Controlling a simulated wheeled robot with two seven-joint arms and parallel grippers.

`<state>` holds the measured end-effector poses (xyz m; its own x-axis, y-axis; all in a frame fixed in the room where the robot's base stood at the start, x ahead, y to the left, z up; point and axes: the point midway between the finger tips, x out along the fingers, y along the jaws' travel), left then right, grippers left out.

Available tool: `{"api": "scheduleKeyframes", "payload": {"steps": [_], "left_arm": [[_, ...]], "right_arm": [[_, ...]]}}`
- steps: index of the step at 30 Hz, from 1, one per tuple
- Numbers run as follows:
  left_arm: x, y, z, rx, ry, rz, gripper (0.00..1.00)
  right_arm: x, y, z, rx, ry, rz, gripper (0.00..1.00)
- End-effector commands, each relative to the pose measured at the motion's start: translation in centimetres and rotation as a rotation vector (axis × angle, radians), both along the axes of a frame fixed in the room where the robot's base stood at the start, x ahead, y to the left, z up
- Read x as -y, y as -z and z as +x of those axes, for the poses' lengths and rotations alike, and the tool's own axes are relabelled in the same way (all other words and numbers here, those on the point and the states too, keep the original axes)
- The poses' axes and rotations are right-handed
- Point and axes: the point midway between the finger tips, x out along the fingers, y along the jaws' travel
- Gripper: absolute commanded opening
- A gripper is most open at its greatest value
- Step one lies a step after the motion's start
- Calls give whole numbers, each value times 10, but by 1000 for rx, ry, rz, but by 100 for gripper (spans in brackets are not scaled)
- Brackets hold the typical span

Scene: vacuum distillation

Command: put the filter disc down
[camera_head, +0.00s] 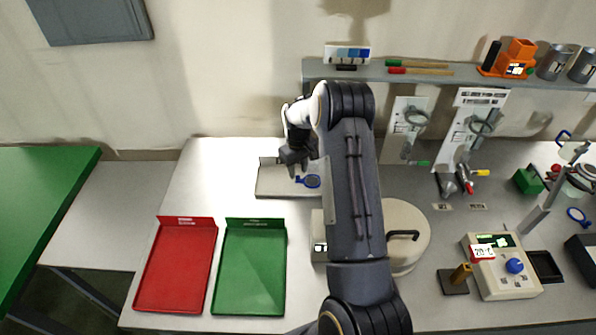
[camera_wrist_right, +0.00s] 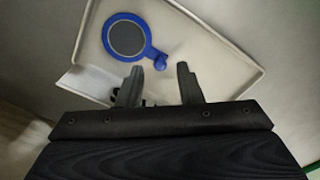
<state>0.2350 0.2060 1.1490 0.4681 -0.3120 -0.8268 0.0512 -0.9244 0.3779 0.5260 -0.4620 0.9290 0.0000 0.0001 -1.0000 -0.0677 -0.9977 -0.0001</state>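The filter disc (camera_head: 312,181) is a grey mesh round in a blue ring with a small blue tab. It lies on the light grey tray (camera_head: 272,189) at the back of the table. It also shows in the right wrist view (camera_wrist_right: 127,39), flat on the tray, its tab (camera_wrist_right: 161,62) just beyond my fingertips. My right gripper (camera_head: 297,174) is over the tray, at the tab side of the disc. In the wrist view its two fingers (camera_wrist_right: 160,74) are apart with nothing held between them. My left gripper is not in view.
A red tray (camera_head: 177,270) and a green tray (camera_head: 250,270) stand empty at front left. A round pale vessel with a black handle (camera_head: 410,225) is partly behind my right arm. A control box (camera_head: 500,268) stands right. A shelf (camera_head: 450,75) runs along the wall.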

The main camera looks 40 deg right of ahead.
Motion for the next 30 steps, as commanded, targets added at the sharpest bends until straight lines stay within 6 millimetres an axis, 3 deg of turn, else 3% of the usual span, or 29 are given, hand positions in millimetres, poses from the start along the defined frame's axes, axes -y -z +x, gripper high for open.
{"api": "scheduleKeyframes", "payload": {"steps": [1,6,17,20,23,26,30], "left_arm": [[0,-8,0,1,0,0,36],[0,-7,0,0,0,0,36],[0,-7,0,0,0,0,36],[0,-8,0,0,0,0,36],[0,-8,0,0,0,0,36],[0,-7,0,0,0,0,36],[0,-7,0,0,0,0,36]], "right_arm": [[0,-17,1,4,0,-2,33],[1,-52,1,4,0,-2,33],[-2,-99,-2,8,3,3,33],[-15,-125,-11,44,17,25,33],[-41,-165,-34,111,37,68,33],[-79,-207,-69,190,55,124,33],[-136,-246,-132,291,69,204,33]]}}
